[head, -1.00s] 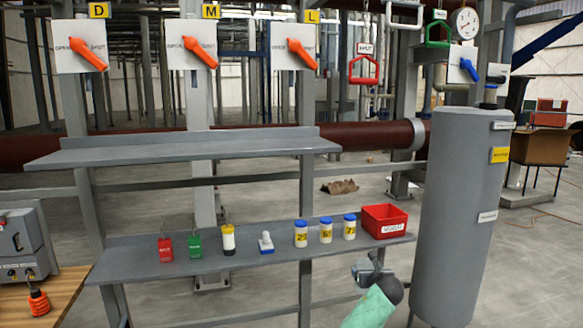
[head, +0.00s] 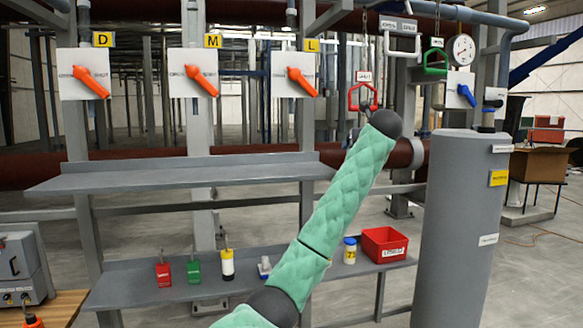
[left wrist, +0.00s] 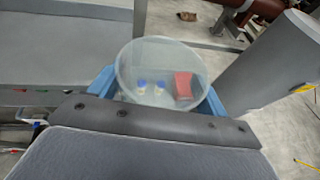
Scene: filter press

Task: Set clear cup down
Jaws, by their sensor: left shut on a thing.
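The clear cup (left wrist: 150,55) shows in the left wrist view as a round, see-through shape. My left gripper (left wrist: 158,80) is shut on it, with a blue finger at each side. Two blue-capped bottles (left wrist: 142,87) and a red bin show through the cup; I cannot tell the gap between the cup and any surface. In the head view a green-sleeved arm of mine rises from the bottom middle to the upper right; neither the cup nor a gripper can be made out there. My right gripper is not in view.
The upper shelf (head: 180,177) is bare. A grey tank (head: 460,230) stands right. Valve handles hang above.

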